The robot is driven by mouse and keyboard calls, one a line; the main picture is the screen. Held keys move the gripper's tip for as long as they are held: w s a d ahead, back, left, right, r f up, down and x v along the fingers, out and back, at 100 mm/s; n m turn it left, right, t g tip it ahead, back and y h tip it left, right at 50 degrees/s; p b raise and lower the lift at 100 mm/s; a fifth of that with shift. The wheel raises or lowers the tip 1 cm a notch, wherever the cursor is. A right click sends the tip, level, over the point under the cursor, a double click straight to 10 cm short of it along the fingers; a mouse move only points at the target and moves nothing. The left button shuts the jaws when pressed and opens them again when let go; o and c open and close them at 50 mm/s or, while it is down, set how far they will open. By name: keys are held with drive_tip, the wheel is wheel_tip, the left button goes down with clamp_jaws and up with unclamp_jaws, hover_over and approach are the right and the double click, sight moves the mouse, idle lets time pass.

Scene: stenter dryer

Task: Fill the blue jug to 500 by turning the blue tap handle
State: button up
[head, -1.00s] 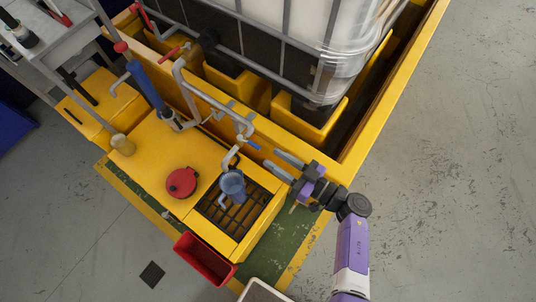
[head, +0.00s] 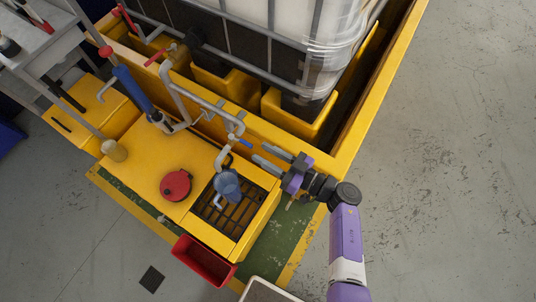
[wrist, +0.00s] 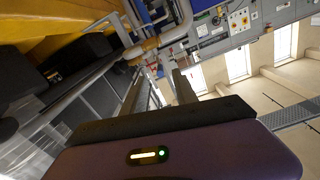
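The blue jug (head: 228,184) stands on the dark grating of the yellow bench, under the tap spout. The blue tap handle (head: 246,143) is on the grey pipe just above and to the right of the jug. My gripper (head: 260,154) is open, its two grey fingers pointing left toward the handle and ending a little short of it. In the wrist view my gripper's fingers (wrist: 160,92) are spread with nothing seen between them. The jug's scale and liquid level are too small to read.
A red round lid-like object (head: 176,185) lies on the yellow bench (head: 150,160) left of the grating. A red bin (head: 204,261) hangs at the bench's front. A caged white tank (head: 290,40) stands behind, over yellow bunding. Grey floor is free at right.

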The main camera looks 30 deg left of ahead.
sight(248, 143)
drive_tip(key=shift+w+a+b, duration=0.15)
drive_tip(key=shift+a+b, duration=0.15)
drive_tip(key=shift+a, duration=1.25)
drive_tip(key=shift+w+a+b, duration=0.1)
drive_tip(key=shift+a+b, duration=0.2)
drive_tip(key=shift+a, duration=1.25)
clamp_jaws()
idle(0.4)
